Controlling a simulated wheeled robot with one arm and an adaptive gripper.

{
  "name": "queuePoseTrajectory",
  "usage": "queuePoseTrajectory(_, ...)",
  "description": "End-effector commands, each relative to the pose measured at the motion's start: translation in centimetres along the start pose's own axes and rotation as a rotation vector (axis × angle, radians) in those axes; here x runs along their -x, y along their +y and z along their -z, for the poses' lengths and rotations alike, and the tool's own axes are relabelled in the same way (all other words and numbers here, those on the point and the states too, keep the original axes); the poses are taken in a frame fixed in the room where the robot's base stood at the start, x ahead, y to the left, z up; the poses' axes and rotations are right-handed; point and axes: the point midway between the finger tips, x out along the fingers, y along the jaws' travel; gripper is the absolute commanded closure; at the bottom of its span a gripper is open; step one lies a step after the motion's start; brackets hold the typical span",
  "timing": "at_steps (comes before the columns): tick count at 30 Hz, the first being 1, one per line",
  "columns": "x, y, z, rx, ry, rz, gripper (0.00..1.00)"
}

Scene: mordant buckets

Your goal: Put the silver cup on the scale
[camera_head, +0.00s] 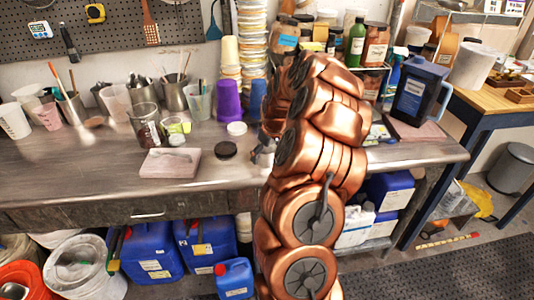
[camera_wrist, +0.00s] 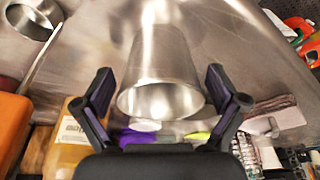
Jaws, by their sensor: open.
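The silver cup (camera_wrist: 162,55) is in the wrist view, a plain tapered metal cup with its wide mouth toward the camera. My gripper (camera_wrist: 160,76) is open, with one dark finger on each side of the cup. I see gaps between the fingers and the cup's wall, and neither finger clearly touches it. In the head view my own arm covers the gripper and most of the area around it, so I cannot make out this cup there. I cannot pick out the scale with certainty in either view.
A purple cup (camera_head: 228,100), tool-filled metal pots (camera_head: 173,97) and a blue jug (camera_head: 420,92) stand farther back. The bench's front left is clear.

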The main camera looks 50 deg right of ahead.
Motion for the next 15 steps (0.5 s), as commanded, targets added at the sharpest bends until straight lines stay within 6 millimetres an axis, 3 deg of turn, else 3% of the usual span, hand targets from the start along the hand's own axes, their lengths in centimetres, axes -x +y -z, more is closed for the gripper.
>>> queuePoseTrajectory(9,-0.59,-0.04,-0.04,0.0,-0.001,0.001,0.05)
queuePoseTrajectory(15,-0.58,-0.06,-0.04,0.0,-0.001,0.001,0.26)
